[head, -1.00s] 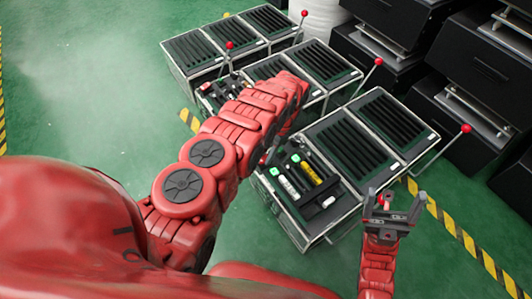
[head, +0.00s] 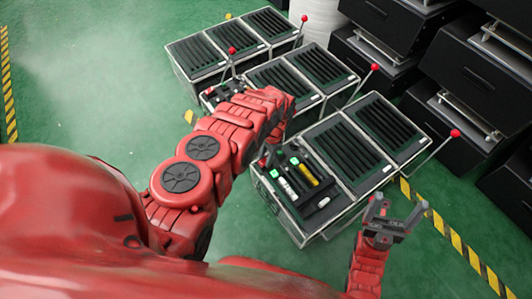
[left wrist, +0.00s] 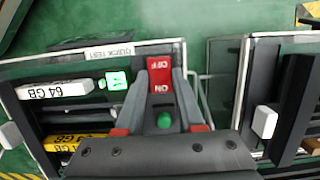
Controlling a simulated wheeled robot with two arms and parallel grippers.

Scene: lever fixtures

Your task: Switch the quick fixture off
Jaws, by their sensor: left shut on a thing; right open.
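The nearest fixture (head: 352,158) is a low case with dark grooved panels and an open tray; the left wrist view shows its "QUICK TEST" label (left wrist: 110,52). A red switch (left wrist: 160,74) marked ON and OFF sits at that fixture's edge in the left wrist view. My left gripper (left wrist: 160,92) is shut with its two grey fingers on either side of the switch. A lit green dot (left wrist: 165,121) shows between the fingers. In the head view my own arm largely hides the left gripper. My right gripper (head: 399,206) is open and empty, right of the fixture's near corner.
The tray holds white (left wrist: 66,90) and yellow (left wrist: 80,142) 64 GB sticks and a green lit square (left wrist: 117,80). Two similar fixtures (head: 300,70) (head: 235,40) stand behind, with red-ball levers (head: 375,67). Black machines (head: 480,70) stand at right. Green floor is clear at left.

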